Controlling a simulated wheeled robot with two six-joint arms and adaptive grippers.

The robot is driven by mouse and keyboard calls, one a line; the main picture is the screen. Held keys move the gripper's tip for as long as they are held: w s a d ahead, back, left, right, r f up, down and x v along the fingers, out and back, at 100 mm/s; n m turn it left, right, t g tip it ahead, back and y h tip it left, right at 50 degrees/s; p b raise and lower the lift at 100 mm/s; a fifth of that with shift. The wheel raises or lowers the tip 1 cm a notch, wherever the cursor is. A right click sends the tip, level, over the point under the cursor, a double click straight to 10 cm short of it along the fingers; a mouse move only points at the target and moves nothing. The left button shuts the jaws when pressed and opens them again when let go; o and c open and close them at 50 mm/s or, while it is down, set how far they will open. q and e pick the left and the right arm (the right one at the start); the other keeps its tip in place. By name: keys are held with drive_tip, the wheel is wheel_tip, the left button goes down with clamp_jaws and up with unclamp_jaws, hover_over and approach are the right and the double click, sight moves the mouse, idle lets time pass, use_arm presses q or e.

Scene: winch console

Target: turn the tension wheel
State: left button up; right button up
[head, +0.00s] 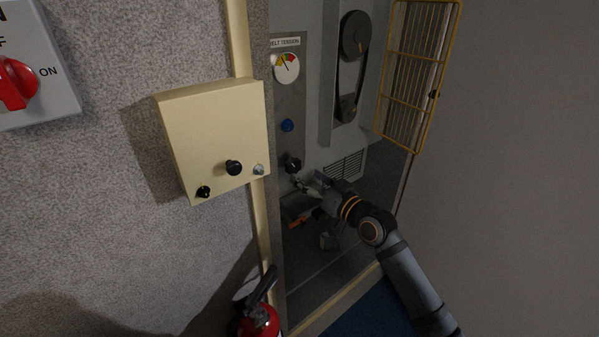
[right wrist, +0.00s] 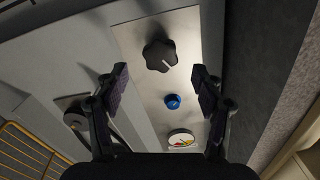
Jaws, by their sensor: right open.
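My right gripper (head: 306,183) is open and empty, just below the wheel in the head view. Its dark finger pads also show in the right wrist view (right wrist: 161,82), apart from the wheel. My left gripper is not in view.
A cream box (head: 215,135) with black knobs juts out left of the recess. A yellow mesh guard (head: 415,70) stands open at the right, beside a belt and pulleys (head: 350,65). A fire extinguisher (head: 259,320) stands below. Several small items lie on the recess floor.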

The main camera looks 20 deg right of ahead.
sight(295, 168)
drive_tip(key=x, duration=0.4)
drive_tip(key=shift+w+a+r, duration=0.1)
drive_tip(key=shift+w+r, duration=0.05)
drive_tip(key=shift+w, duration=0.05)
drive_tip(key=shift+w+p, duration=0.2)
drive_tip(key=shift+p, duration=0.1)
drive_tip(key=c, duration=1.1)
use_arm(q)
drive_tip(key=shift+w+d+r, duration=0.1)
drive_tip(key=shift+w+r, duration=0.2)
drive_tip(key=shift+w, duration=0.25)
use_arm(e)
drive_tip(key=shift+c, duration=0.2)
